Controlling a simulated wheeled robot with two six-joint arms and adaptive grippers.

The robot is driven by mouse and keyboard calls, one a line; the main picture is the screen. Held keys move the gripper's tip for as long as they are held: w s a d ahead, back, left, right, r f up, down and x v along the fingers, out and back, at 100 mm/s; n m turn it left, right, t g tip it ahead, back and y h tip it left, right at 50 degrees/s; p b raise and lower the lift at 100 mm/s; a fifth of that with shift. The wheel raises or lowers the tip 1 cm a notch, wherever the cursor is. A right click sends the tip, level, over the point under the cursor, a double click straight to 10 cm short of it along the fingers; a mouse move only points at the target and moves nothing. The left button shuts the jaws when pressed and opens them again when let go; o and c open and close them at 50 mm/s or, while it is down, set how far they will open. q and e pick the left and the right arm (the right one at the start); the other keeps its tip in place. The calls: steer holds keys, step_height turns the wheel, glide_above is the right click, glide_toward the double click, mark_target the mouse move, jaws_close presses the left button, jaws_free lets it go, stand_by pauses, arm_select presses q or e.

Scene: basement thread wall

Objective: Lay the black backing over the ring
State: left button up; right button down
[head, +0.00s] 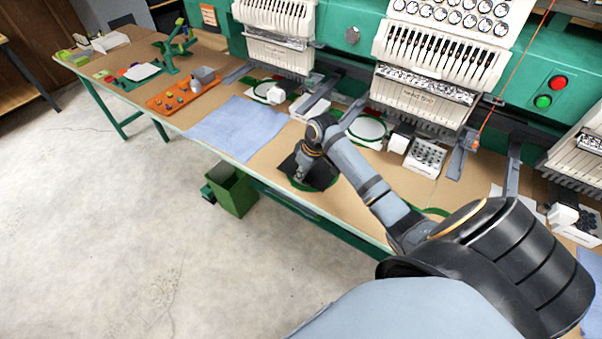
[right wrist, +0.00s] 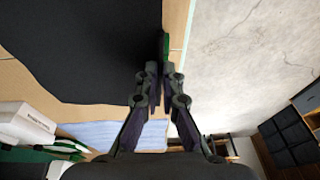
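The black backing (head: 322,174) is a dark flat sheet near the table's front edge, over the green ring (head: 298,184). Only parts of the ring's rim show around it; the rest is hidden. My right gripper (head: 303,172) points down at the sheet's left part. In the right wrist view the backing (right wrist: 85,45) fills the upper left, and a piece of the green ring (right wrist: 165,46) shows just past the fingertips. The right fingers (right wrist: 160,72) are close together at the sheet's edge with a narrow gap; a grip on it cannot be made out. My left gripper is out of view.
A blue cloth (head: 235,128) lies left of the backing on the brown table. The green embroidery machine (head: 345,20) stands behind, with hooped white fabric (head: 367,129) under its heads. A white box of spools (head: 425,157) stands to the right. A green bin (head: 235,192) is below the table edge.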

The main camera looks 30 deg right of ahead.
steer(key=c, duration=1.4)
jaws_free()
steer(key=shift+c, duration=0.2)
steer(key=v, duration=1.2)
